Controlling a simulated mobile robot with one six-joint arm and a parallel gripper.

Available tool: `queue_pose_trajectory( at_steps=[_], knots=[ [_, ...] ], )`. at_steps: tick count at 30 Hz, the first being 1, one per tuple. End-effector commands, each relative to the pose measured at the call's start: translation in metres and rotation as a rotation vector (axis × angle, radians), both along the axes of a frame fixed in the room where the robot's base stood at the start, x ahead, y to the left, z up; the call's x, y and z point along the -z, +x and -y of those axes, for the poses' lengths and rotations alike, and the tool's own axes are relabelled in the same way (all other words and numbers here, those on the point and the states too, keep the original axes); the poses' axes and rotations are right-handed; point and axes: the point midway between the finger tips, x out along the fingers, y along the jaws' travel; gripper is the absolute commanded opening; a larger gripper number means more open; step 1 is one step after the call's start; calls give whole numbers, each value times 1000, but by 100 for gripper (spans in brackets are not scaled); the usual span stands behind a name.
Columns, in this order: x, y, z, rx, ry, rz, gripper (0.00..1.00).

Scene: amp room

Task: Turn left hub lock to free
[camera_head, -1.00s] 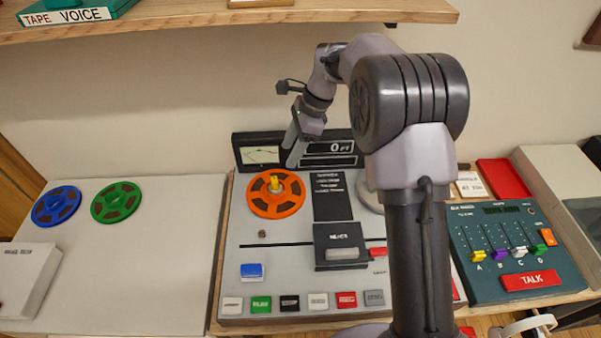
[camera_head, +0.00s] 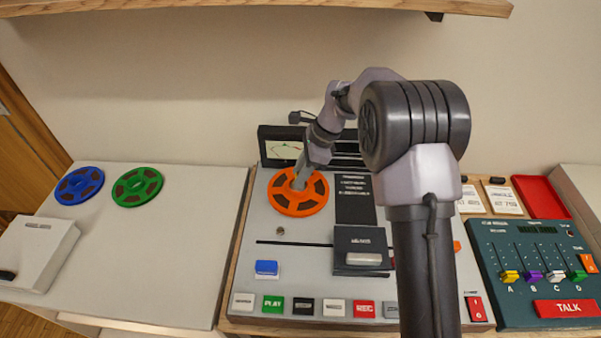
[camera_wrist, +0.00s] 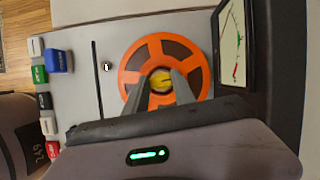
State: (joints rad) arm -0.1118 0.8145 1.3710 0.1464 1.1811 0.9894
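The left hub lock is a small yellow knob (camera_wrist: 161,82) at the centre of the orange reel (camera_wrist: 133,61) in the wrist view. The orange reel (camera_head: 281,200) lies on the left of the tape deck in the head view. My gripper (camera_wrist: 162,86) points down at the hub, with its two fingers on either side of the yellow knob. In the head view my gripper (camera_head: 299,183) covers the knob. I cannot tell whether the fingers touch it.
A meter panel (camera_head: 284,150) stands upright close behind the reel. A dark block (camera_head: 361,244) and a row of buttons are nearer the front. Blue (camera_head: 79,185) and green (camera_head: 137,187) reels lie on the left table. My arm hides the deck's right side.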

Motion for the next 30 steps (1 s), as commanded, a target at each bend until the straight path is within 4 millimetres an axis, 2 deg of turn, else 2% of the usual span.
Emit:
queue_pose_trajectory(
  at_steps=[6,10,16,26,27,30],
  knots=[
    [-4,1,0,-30,-1,0,0],
    [-10,1,0,-164,0,-4,0],
    [-5,3,-1,-355,0,0,0],
    [0,3,0,-385,0,1,0],
    [0,3,0,-385,0,1,37],
    [0,3,0,-385,0,1,53]
  ],
)
